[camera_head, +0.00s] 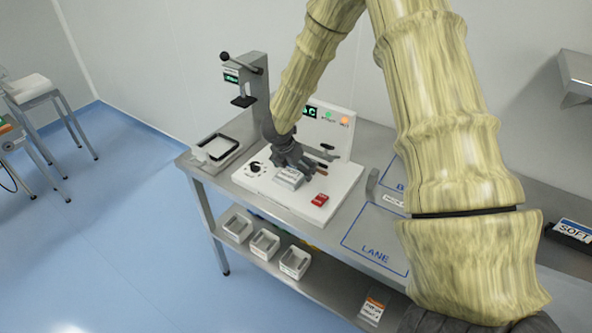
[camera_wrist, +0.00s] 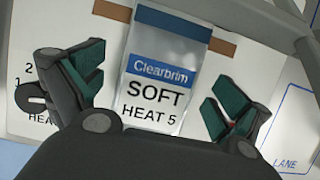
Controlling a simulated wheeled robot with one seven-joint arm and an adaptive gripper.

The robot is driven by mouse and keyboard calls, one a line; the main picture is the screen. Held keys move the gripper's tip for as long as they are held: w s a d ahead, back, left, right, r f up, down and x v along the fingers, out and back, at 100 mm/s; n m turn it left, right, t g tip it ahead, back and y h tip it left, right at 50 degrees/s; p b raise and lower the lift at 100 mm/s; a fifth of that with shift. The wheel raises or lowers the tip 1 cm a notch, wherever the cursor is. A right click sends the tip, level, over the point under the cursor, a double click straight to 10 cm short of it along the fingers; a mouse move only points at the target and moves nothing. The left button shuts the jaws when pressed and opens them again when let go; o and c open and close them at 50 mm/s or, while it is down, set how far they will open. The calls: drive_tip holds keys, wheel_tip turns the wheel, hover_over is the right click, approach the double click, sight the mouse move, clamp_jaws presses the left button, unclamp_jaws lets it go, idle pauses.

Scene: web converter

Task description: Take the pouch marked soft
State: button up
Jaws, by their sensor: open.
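The pouch marked SOFT (camera_wrist: 160,85) lies flat on the white top of the sealing machine. It is pale and clear with a blue Clearbrim band and the words SOFT and HEAT 5. It also shows in the head view (camera_head: 289,178), partly under my gripper (camera_head: 292,158). In the wrist view my gripper (camera_wrist: 157,92) is open, with one dark green-padded finger on each side of the pouch. The fingers look apart from its edges. Their height above the machine is hard to tell.
A blue LANE outline (camera_head: 375,254) lies right. Bins (camera_head: 294,263) sit on the lower shelf. A SOFT-labelled holder (camera_head: 573,229) is far right.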

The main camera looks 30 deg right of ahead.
drive_tip(key=shift+f, duration=0.1)
drive_tip(key=c, duration=1.1)
drive_tip(key=shift+o, duration=0.2)
